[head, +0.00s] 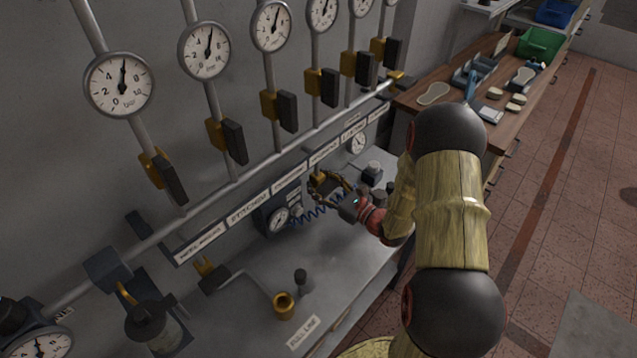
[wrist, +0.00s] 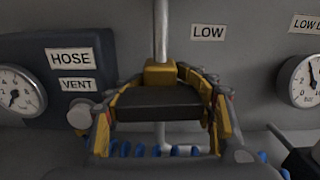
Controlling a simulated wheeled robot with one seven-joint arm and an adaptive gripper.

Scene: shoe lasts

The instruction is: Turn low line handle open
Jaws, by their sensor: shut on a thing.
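The low line handle (wrist: 160,102) is a dark, wide block in the middle of the wrist view. It lies crosswise below a yellow valve body (wrist: 160,74) on a thin upright pipe, with the LOW label (wrist: 208,32) to the right. My gripper (wrist: 165,97) has one yellow finger on each side of the handle and is shut on it. In the head view my gripper (head: 328,186) is low at the wall, above the bench. There the handle is hidden by the fingers and cannot be made out.
In the wrist view a HOSE and VENT box (wrist: 75,75) with a gauge stands left, and another gauge (wrist: 305,80) right. A blue coiled hose (head: 318,214) runs close below my gripper. Several gauged pipes with dark handles line the wall. The grey bench (head: 250,315) is partly clear.

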